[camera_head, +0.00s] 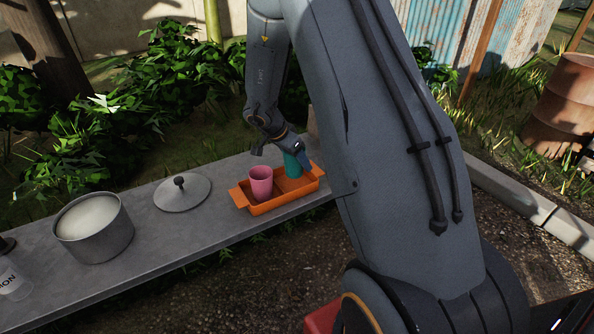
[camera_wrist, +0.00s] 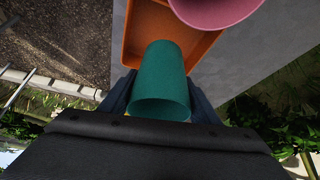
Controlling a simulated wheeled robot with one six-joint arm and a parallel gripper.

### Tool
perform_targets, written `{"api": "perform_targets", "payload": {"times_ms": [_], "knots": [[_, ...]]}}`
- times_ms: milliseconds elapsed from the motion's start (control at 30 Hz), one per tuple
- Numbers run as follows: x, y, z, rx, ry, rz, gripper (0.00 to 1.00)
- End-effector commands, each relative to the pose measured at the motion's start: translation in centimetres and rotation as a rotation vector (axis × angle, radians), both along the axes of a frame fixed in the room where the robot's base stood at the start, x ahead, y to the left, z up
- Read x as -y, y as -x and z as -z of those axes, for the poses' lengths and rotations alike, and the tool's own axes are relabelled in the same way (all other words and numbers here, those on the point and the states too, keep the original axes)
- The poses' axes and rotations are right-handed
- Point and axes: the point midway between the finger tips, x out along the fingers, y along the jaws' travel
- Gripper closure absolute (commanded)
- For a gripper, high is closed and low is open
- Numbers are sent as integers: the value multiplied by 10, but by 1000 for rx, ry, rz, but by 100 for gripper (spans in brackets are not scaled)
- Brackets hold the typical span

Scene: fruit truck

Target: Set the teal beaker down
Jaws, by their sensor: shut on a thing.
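The teal beaker (camera_head: 292,166) is at the right end of the orange tray (camera_head: 272,205) in the head view, beside the pink cup (camera_head: 260,184). My gripper (camera_head: 301,155) is shut on the beaker, and my arm hides part of it. In the wrist view the teal beaker (camera_wrist: 160,85) lies between the two fingers of my gripper (camera_wrist: 160,98), with the orange tray (camera_wrist: 130,48) behind it and the pink cup (camera_wrist: 215,10) at the top edge. I cannot tell whether the beaker's base touches the tray floor.
The tray stands on a long grey counter (camera_head: 145,256). A metal pot (camera_head: 95,232), a lid (camera_head: 182,194) and a bottle (camera_head: 12,284) stand further left. Bushes line the back. The counter between the lid and the tray is clear.

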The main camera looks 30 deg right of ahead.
Motion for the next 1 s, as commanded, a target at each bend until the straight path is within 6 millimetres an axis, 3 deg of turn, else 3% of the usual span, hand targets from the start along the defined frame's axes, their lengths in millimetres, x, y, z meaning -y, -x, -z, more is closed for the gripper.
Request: {"api": "perform_targets", "payload": {"times_ms": [333,767,800,833,1000], "knots": [[2,1,41,0,0,4,71],[3,1,47,1,0,5,71],[3,1,47,2,0,5,41],[3,1,47,2,0,5,36],[3,1,47,1,0,5,36]]}}
